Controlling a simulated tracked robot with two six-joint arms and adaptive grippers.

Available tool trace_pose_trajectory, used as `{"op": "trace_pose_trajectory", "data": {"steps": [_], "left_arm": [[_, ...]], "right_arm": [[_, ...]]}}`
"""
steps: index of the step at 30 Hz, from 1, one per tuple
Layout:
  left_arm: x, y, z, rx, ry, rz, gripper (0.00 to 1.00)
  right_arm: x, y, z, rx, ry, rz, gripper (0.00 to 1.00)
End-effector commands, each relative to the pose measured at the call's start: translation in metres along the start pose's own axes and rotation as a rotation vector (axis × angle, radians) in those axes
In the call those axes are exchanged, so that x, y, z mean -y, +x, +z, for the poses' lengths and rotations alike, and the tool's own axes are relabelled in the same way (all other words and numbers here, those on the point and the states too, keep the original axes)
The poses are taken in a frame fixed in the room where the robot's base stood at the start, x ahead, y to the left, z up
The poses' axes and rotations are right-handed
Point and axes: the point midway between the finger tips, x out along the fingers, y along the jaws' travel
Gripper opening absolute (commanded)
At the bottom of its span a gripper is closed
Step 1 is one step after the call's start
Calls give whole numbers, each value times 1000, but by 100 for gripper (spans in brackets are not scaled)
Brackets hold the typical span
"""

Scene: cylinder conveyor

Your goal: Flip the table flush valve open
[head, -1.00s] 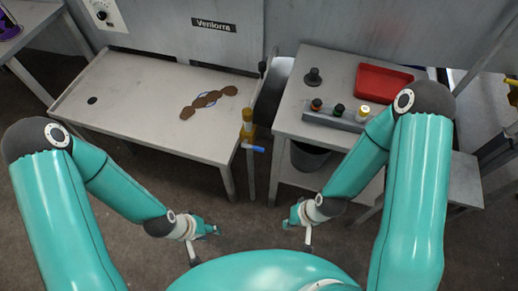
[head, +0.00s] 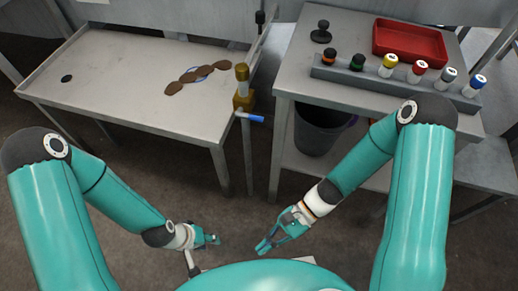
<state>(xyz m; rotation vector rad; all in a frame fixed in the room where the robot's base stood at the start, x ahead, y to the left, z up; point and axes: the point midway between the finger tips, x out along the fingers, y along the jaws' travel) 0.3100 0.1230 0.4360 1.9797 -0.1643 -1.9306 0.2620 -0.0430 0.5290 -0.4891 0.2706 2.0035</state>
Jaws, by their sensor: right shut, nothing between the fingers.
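The brass flush valve (head: 243,99) is fixed at the right front corner of the metal table. Its lever with a blue handle (head: 252,117) sticks out to the right, roughly level. My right gripper (head: 264,245) is shut and empty, in front of and well below the blue handle in the picture, apart from it. My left gripper (head: 214,239) is low in the picture, to the left of the right one; its fingers are too small to tell open from shut. Neither gripper touches the valve.
The metal table (head: 110,85) carries a brown object (head: 175,87). The right-hand bench (head: 300,72) holds a rack (head: 340,75) of several coloured-cap cylinders, a red tray (head: 405,50) and a black knob (head: 322,35). A dark bin (head: 318,135) stands below. Floor before the table is free.

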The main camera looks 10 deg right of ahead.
Motion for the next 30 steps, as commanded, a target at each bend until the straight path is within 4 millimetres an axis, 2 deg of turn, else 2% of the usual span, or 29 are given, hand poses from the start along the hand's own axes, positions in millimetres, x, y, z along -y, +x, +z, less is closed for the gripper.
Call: {"op": "trace_pose_trajectory", "data": {"steps": [1, 5, 9, 12, 15, 18, 21, 24, 30], "left_arm": [[14, 40, 0, 0, 0, 0, 40], [32, 89, -1, 0, 0, 0, 40], [51, 142, -1, 0, 0, 0, 40], [63, 174, -1, 0, 0, 0, 40], [72, 200, -1, 0, 0, 0, 40], [78, 218, -2, 0, 0, 0, 40], [82, 227, -2, 0, 0, 0, 40], [83, 230, -2, -1, 0, 0, 40], [82, 228, -2, -1, 0, 0, 40]], "right_arm": [[17, 14, -22, 91, 56, -61, 0], [70, 9, -24, 358, 170, -245, 0], [126, -23, -37, 650, 224, -471, 0], [156, -59, -51, 843, 214, -630, 0], [172, -95, -65, 1002, 176, -767, 0], [178, -126, -77, 1120, 128, -874, 0], [179, -147, -83, 1193, 88, -942, 0], [178, -158, -85, 1230, 65, -975, 0], [178, -162, -83, 1240, 60, -984, 0]]}}
